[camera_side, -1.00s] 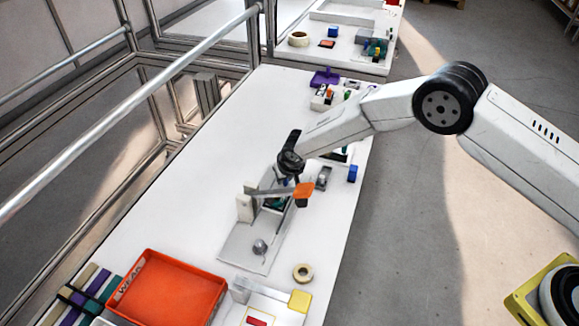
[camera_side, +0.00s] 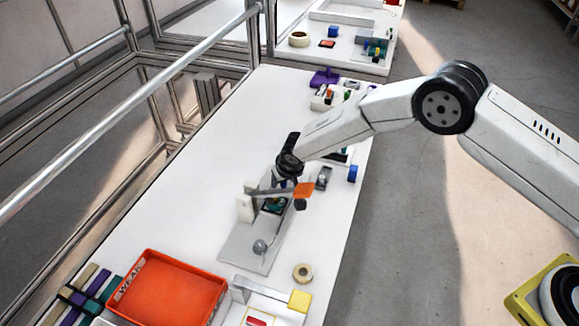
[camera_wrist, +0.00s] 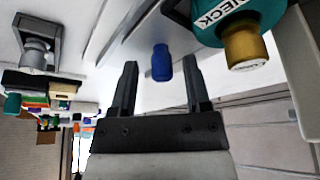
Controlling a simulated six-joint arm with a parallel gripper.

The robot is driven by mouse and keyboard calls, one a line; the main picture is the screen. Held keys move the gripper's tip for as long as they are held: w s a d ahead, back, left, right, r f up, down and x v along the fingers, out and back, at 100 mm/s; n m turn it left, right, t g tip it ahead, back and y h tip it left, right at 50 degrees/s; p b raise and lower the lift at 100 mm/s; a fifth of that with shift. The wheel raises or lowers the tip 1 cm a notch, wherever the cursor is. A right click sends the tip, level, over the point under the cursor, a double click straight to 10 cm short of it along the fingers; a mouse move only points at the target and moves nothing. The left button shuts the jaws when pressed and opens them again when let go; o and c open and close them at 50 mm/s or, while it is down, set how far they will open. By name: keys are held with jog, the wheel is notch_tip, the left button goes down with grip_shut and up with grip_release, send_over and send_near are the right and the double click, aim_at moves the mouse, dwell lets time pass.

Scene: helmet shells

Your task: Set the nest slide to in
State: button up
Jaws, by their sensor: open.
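The grey fixture plate (camera_side: 240,248) lies mid-table in the side view, with a pale upright block (camera_side: 244,208) and a bar ending in an orange piece (camera_side: 303,188). My gripper (camera_side: 284,184) is down over the fixture, its fingers partly hidden by the wrist. In the wrist view, my gripper (camera_wrist: 160,64) is open, with a blue cylindrical knob (camera_wrist: 161,63) appearing between its fingertips; a gap shows on both sides. I cannot tell whether this knob belongs to the nest slide. The slide's position is not clear. A teal part with a brass end (camera_wrist: 245,48) is at right.
A round grey knob (camera_side: 260,246) stands on the plate's near end. An orange bin (camera_side: 172,290) and a tape roll (camera_side: 303,273) lie nearer. A blue block (camera_side: 353,173) sits by the table's right edge. The table left of the fixture is clear.

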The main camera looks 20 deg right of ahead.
jog(key=shift+w+d, duration=1.25)
jog(key=shift+d, duration=0.05)
jog(key=shift+w+d+r, duration=0.15)
jog(key=shift+w+d, duration=0.05)
jog(key=shift+v, duration=0.75)
notch_tip(320, 180, up, 9)
jog(key=s+d+r, duration=0.4)
jog(key=s+d, duration=0.4)
jog(key=s, duration=0.2)
jog(key=s+d+r+g, duration=0.1)
jog(key=s+d+r, duration=0.2)
jog(key=s+d, duration=0.5)
jog(key=shift+s+r+g, duration=0.3)
jog(key=shift+s+r, duration=0.1)
jog(key=shift+s, duration=0.95)
jog(key=shift+d, duration=0.1)
